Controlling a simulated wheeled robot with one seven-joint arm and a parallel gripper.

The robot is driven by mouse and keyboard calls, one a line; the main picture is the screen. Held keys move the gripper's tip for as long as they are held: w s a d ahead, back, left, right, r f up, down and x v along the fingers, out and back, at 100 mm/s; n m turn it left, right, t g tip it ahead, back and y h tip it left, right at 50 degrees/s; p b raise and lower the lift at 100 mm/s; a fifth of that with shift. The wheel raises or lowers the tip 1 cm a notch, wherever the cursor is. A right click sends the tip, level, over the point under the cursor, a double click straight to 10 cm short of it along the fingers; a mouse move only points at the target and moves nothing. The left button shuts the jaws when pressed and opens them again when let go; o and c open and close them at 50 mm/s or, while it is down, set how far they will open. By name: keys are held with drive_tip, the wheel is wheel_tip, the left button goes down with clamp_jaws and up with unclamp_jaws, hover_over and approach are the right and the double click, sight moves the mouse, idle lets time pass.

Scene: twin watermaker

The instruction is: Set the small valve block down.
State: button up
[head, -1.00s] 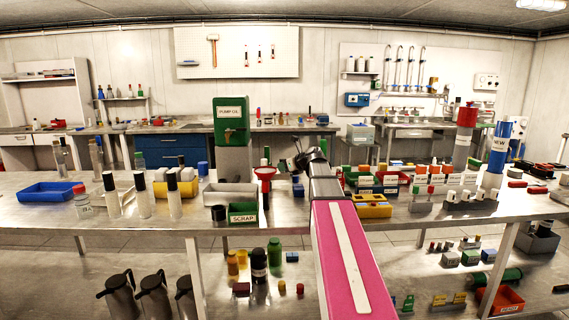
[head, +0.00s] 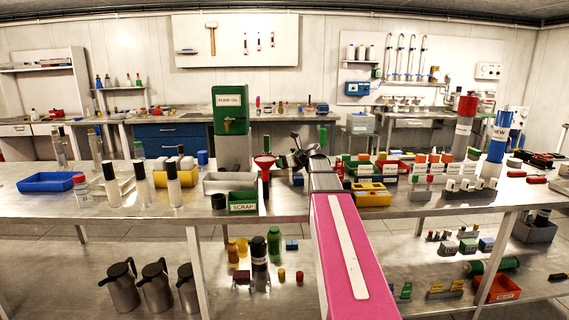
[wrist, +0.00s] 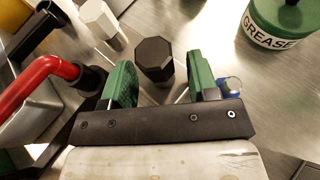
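My gripper (wrist: 158,82) is open in the wrist view, its two green-padded fingers apart over the metal bench. A dark eight-sided cap on a grey body (wrist: 154,58) shows between and beyond the fingertips. A gap separates it from the right finger, and nothing shows clamped. A small blue part with a pale round end (wrist: 231,88) is just beside the right finger. I cannot tell whether it is the small valve block. In the head view my gripper (head: 298,153) is dark and small above the middle of the bench, and its fingertips are unclear.
A green GREASE tub (wrist: 285,22) is at the upper right of the wrist view, and a white capped bottle (wrist: 101,20) at the upper left. A red curved handle (wrist: 45,78) is close on the left. The green SCRAP bin (head: 243,202) and yellow block (head: 371,195) flank my arm.

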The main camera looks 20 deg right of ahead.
drive_tip(key=shift+s+d+r, duration=0.1)
drive_tip(key=shift+s+r, duration=0.05)
drive_tip(key=shift+r, duration=0.05)
drive_tip(key=v, duration=1.1)
drive_tip(key=shift+s, duration=0.2)
drive_tip(key=shift+c, duration=0.3)
drive_tip(key=shift+w+r+n+g, duration=0.15)
drive_tip(key=shift+w+n+g, duration=0.15)
drive_tip(key=shift+n, duration=0.4)
drive_tip(key=w+a+r+n+g+h, duration=0.3)
drive_tip(key=w+n+g, duration=0.15)
drive_tip(key=n, duration=0.75)
drive_tip(key=w+a+r+n+g+h, duration=0.3)
drive_tip(key=n+g, duration=0.2)
drive_tip(key=n, duration=0.7)
drive_tip(key=shift+t, duration=0.25)
drive_tip(key=f, duration=0.3)
drive_tip(key=w+f, duration=0.1)
drive_tip(key=f, duration=0.3)
drive_tip(key=a+f, duration=0.1)
drive_tip(key=f, duration=0.2)
drive_tip(key=shift+w+f, duration=0.25)
drive_tip(key=shift+r, duration=0.1)
clamp_jaws()
